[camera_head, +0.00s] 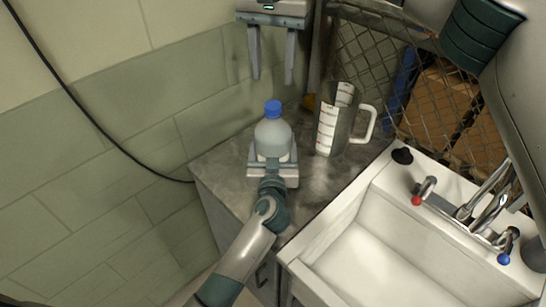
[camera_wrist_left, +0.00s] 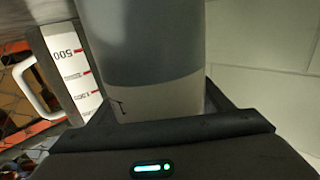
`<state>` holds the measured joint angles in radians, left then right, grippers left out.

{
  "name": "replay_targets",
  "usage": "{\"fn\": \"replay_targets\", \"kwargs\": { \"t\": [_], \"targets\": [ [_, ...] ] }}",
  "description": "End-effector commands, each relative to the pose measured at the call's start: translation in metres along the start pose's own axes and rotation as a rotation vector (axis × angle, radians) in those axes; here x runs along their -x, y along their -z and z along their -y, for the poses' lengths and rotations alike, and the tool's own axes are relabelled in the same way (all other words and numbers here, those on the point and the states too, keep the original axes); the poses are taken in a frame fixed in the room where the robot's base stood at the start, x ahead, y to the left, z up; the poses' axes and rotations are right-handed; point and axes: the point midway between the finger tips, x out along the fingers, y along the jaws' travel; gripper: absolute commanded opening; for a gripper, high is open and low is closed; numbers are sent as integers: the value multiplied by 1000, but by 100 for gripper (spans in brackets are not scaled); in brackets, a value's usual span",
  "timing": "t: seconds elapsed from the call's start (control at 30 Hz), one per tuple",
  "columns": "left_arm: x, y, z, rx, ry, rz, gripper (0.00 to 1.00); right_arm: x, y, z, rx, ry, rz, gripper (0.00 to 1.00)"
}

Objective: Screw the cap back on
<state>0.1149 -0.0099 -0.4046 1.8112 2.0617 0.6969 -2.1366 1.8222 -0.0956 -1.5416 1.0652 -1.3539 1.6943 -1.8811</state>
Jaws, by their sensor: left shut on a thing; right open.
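A clear bottle (camera_head: 272,137) stands upright on the grey worktop in the head view. Its blue cap (camera_head: 273,108) sits on top of the neck; how tightly it is seated I cannot tell. My left gripper (camera_head: 273,160) is shut around the bottle's lower body. The bottle fills the middle of the left wrist view (camera_wrist_left: 145,50), between the fingers. My right gripper (camera_head: 271,68) hangs above and behind the bottle, open and empty, with its two fingers pointing down, apart from the cap.
A measuring jug (camera_head: 328,128) with a handle stands right of the bottle and also shows in the left wrist view (camera_wrist_left: 68,70). A white sink (camera_head: 375,262) with taps is at the right. A small black object (camera_head: 402,155) lies on its rim. A wire mesh (camera_head: 372,62) stands behind.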

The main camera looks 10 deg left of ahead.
Motion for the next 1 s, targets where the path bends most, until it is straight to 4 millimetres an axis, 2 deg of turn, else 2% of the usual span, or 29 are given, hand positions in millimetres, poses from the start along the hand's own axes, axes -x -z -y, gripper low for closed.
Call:
{"fn": "replay_targets", "kwargs": {
  "t": [0.5,0.7,1.0],
  "targets": [
    [0,0,0,-1,0,0,10,0,-1,0,580,0,3,45],
    [0,0,0,-1,0,0,10,-1,0,0,671,0,1,45],
    [0,0,0,-1,0,1,10,0,0,0,677,0,1,45]
  ]
}}
